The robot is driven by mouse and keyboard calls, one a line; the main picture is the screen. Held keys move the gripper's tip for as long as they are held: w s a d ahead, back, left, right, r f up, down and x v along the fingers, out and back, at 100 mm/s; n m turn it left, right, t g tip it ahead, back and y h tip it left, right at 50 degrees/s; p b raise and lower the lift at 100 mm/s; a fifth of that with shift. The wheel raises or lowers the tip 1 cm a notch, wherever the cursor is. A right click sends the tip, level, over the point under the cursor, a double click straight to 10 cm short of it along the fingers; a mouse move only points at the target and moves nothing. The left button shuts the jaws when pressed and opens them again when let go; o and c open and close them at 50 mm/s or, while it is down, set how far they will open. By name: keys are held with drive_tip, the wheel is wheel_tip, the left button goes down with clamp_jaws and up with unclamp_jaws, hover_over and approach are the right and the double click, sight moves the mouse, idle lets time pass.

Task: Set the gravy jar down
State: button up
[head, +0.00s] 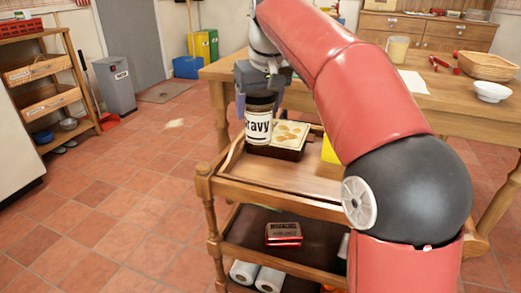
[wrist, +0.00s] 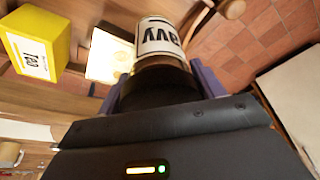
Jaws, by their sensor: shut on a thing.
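The gravy jar (head: 258,122) has a dark lid and a white label reading "Gravy". My gripper (head: 262,95) is shut on it near its top and holds it upright over the wooden trolley (head: 290,177). In the wrist view the jar (wrist: 162,40) sits between the purple fingers of my gripper (wrist: 158,90). I cannot tell whether the jar's base touches the trolley's top shelf or hangs just above it.
A yellow tea box (wrist: 35,45) stands on the same shelf, mostly hidden by my arm in the head view. The shelf's front part is bare. A red package (head: 283,234) lies below.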

sight(259, 137)
wheel_tip(259, 137, down, 8)
drive_tip(key=shift+f+b, duration=0.25)
drive_tip(key=shift+b, duration=0.95)
drive_tip(key=o, duration=1.3)
drive_tip(key=shift+c, duration=0.2)
drive_tip(key=shift+r, duration=0.15)
